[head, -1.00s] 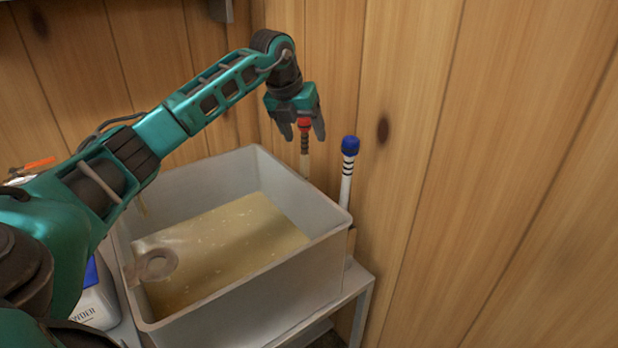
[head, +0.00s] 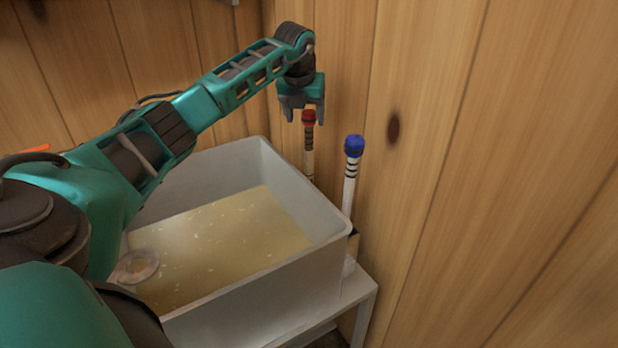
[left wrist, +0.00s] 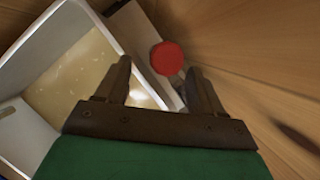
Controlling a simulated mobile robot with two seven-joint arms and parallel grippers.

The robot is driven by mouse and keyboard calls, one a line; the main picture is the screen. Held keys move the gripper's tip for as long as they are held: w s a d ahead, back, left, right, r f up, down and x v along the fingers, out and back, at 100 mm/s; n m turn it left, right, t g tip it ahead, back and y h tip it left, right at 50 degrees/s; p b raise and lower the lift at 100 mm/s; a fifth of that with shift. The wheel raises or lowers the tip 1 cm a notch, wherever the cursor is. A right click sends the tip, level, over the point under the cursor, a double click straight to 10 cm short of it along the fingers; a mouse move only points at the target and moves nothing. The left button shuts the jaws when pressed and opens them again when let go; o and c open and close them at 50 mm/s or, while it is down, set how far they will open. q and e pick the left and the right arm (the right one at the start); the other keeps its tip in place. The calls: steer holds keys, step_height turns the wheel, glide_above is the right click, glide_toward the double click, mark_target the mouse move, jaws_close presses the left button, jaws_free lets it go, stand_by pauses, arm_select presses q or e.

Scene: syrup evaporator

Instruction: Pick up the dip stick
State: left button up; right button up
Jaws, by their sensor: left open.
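Two upright, white, dark-banded sticks stand at the tub's far right corner by the wall. One has a red cap (head: 308,116), the other a blue cap (head: 353,146); I cannot tell which is the dip stick. My left gripper (head: 305,121) is open and points down at the red-capped stick, its fingers around or just beside the cap in the head view. In the left wrist view the red cap (left wrist: 167,58) lies between the open fingers, nearer the right one. I see no grip on it. My right gripper is not in view.
A grey tub (head: 250,285) of golden liquid sits on a light stand (head: 350,292). A round ladle-like thing (head: 136,266) lies at the tub's left side. Wooden plank walls (head: 500,150) stand close behind and to the right of the sticks.

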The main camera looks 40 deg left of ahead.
mark_target(309, 126)
arm_select(q)
steer(key=x, duration=0.5)
steer(key=shift+w, duration=0.3)
steer(key=shift+r, duration=0.1)
jaws_close()
